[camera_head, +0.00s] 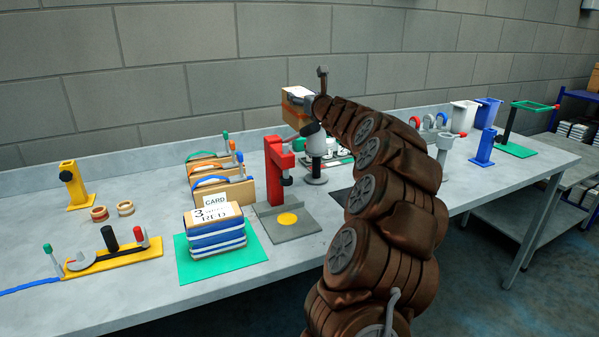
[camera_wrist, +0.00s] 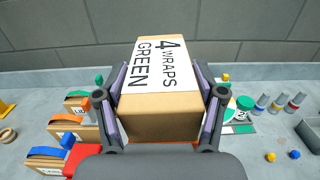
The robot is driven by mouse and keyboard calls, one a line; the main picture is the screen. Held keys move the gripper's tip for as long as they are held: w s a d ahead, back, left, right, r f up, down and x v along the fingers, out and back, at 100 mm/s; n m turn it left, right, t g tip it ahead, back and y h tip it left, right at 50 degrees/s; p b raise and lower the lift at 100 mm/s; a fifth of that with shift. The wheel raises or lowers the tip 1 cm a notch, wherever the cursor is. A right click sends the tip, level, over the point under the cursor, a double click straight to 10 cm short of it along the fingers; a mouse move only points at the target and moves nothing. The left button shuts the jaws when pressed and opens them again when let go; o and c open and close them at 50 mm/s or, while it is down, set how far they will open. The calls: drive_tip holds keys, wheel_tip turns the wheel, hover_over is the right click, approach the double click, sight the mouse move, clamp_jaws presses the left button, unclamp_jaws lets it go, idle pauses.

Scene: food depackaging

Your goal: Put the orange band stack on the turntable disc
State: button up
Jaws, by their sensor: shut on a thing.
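My gripper (camera_head: 312,112) is shut on a brown box-shaped stack, which also shows between the fingers (camera_wrist: 165,85) in the wrist view. The held stack (camera_wrist: 160,122) has a white label reading "4 WRAPS GREEN". A thin orange strip (camera_wrist: 165,142) shows below its near face; I cannot tell whether it is a band. In the head view the held stack (camera_head: 295,110) is above the back of the bench, partly hidden by my arm. I cannot clearly identify the turntable disc.
The red press (camera_head: 275,170) stands left of my arm. A blue-banded stack (camera_head: 215,240) sits on a green mat (camera_head: 190,268). Brown holders with green, orange and blue arcs (camera_head: 225,190) stand behind it. A yellow stand (camera_head: 72,185) and tape rolls (camera_head: 125,208) are further left.

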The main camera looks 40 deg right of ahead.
drive_tip(key=shift+o, duration=0.2)
wheel_tip(320, 180, down, 18)
drive_tip(key=b, duration=0.1)
drive_tip(key=shift+w+f+b, duration=0.2)
drive_tip(key=shift+w+b, duration=0.15)
wheel_tip(320, 180, down, 5)
drive_tip(key=shift+s+d+r+p, duration=0.1)
drive_tip(key=shift+d+p, duration=0.05)
drive_tip(key=shift+p, duration=0.2)
drive_tip(key=shift+f+b, duration=0.35)
drive_tip(key=shift+f, duration=0.25)
drive_tip(key=o, duration=1.8)
drive_tip(key=shift+r, duration=0.1)
